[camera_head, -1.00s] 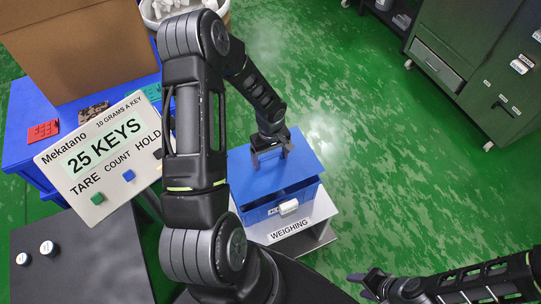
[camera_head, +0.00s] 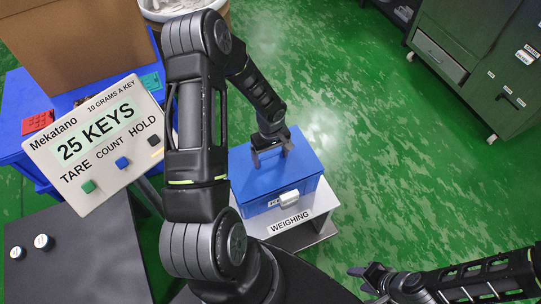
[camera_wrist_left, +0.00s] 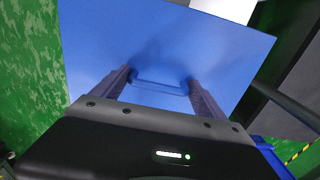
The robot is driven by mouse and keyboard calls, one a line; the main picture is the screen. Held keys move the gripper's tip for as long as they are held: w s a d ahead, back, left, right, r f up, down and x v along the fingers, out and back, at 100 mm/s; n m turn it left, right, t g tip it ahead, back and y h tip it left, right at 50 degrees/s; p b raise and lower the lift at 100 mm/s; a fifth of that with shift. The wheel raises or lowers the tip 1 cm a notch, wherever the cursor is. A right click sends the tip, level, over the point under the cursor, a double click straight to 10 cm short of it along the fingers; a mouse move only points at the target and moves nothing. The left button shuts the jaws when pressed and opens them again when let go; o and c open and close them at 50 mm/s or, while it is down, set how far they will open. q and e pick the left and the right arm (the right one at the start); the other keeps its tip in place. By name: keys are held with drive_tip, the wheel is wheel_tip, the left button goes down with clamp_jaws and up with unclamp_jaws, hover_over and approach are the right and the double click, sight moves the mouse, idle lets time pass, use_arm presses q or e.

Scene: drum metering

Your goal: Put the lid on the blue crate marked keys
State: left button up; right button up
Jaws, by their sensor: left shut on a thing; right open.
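The blue lid (camera_head: 302,160) lies level on the blue crate (camera_head: 258,207), with no gap showing along the near side. The crate stands on the weighing platform (camera_head: 318,208). My left gripper (camera_head: 271,156) is shut on the lid's handle. In the left wrist view the fingers (camera_wrist_left: 160,76) reach both ends of the blue handle (camera_wrist_left: 158,89). My right gripper (camera_head: 362,279) is open and empty at lower right, away from the crate.
The display panel (camera_head: 95,140) reads 25 KEYS. Behind it, a blue table (camera_head: 45,95) holds a cardboard box (camera_head: 90,40) and small colored pieces. A dark table (camera_head: 80,255) stands at lower left. Green cabinets (camera_head: 480,65) are at upper right. The floor right of the platform is clear.

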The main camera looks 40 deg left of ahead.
use_arm(q)
drive_tip(key=shift+s+d+b, duration=0.1)
drive_tip(key=shift+b, duration=0.45)
idle(1.7)
drive_tip(key=shift+f+b, duration=0.5)
drive_tip(key=shift+b, duration=0.5)
idle(0.8)
drive_tip(key=o, duration=1.7)
drive_tip(key=shift+r+p, duration=2.05)
drive_tip(key=shift+r, duration=1.45)
